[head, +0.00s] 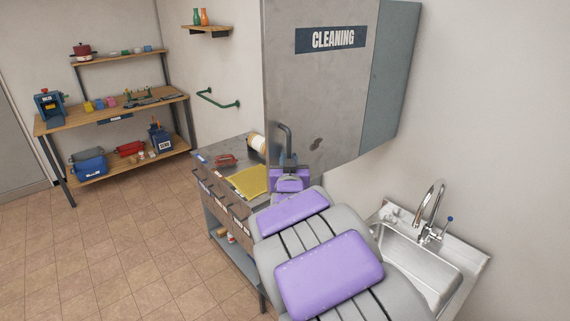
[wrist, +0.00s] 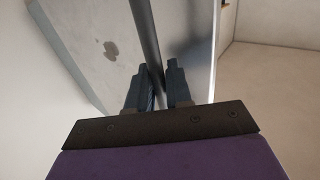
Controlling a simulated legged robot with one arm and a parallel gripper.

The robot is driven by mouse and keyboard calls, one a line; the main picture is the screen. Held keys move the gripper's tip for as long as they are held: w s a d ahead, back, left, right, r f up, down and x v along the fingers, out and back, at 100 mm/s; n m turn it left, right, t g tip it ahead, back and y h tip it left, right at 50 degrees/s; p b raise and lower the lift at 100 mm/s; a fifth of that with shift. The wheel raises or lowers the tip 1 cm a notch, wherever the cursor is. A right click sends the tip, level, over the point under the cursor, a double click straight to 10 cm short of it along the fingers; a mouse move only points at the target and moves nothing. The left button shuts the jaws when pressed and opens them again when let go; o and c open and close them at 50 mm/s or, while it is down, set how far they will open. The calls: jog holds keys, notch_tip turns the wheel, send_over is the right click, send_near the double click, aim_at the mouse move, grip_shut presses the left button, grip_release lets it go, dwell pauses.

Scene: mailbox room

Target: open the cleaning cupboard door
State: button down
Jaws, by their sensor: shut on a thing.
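The cleaning cupboard (head: 343,90) hangs on the wall, its grey metal door facing me with a dark "CLEANING" label (head: 332,39) near the top. The door looks shut. A vertical grey bar handle (head: 287,140) stands at the door's lower left edge. In the wrist view the handle (wrist: 147,35) runs down between the two dark fingers of my gripper (wrist: 163,86), which is shut on it.
A sink (head: 420,260) with a tall tap is at the lower right. Below the cupboard, a counter (head: 225,150) holds a yellow cloth (head: 249,181), a paper roll (head: 257,144) and a red item. A wooden workbench (head: 110,117) stands far left. The tiled floor on the left is clear.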

jog(key=shift+s+d, duration=0.15)
jog(key=shift+d, duration=0.05)
jog(key=shift+a, duration=0.15)
jog(key=c, duration=1.2)
grip_release()
